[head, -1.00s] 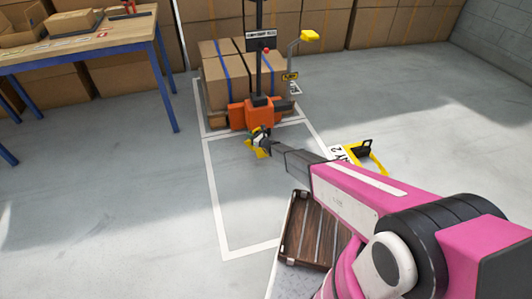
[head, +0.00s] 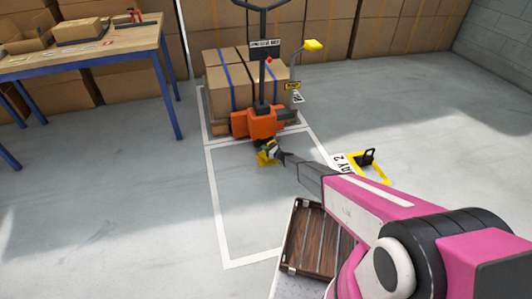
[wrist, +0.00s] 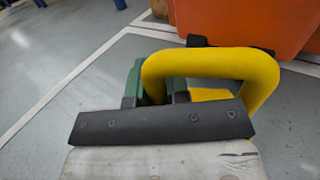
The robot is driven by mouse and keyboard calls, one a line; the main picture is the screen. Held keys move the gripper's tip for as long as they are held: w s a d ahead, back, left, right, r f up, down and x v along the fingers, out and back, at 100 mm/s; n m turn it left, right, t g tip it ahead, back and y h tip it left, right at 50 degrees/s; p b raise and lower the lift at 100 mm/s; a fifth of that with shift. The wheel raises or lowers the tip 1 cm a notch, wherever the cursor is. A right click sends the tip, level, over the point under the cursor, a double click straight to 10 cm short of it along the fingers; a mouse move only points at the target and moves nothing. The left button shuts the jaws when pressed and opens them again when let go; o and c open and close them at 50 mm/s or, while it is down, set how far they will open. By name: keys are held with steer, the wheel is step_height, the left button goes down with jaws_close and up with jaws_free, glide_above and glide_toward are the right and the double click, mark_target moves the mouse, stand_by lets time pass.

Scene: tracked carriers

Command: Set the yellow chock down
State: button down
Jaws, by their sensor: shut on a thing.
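The yellow chock (head: 265,159) is at the end of my arm, just in front of the orange pallet truck (head: 262,123). In the wrist view its yellow loop handle (wrist: 212,60) stands above the dark bar of my gripper. My gripper (head: 272,149) is shut on the chock, with green finger parts against the left side of the handle. The chock's underside is hidden, and I cannot tell whether it touches the floor.
The truck carries strapped boxes (head: 225,80). A yellow floor frame with a black piece (head: 372,165) lies right, beside a "BAY 2" label (head: 342,163). A workbench (head: 90,55) stands left. The white-lined floor (head: 240,210) before the truck is clear.

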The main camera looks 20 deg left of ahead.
steer(key=shift+f, duration=1.95)
steer(key=shift+f, duration=0.15)
steer(key=c, duration=1.1)
jaws_free()
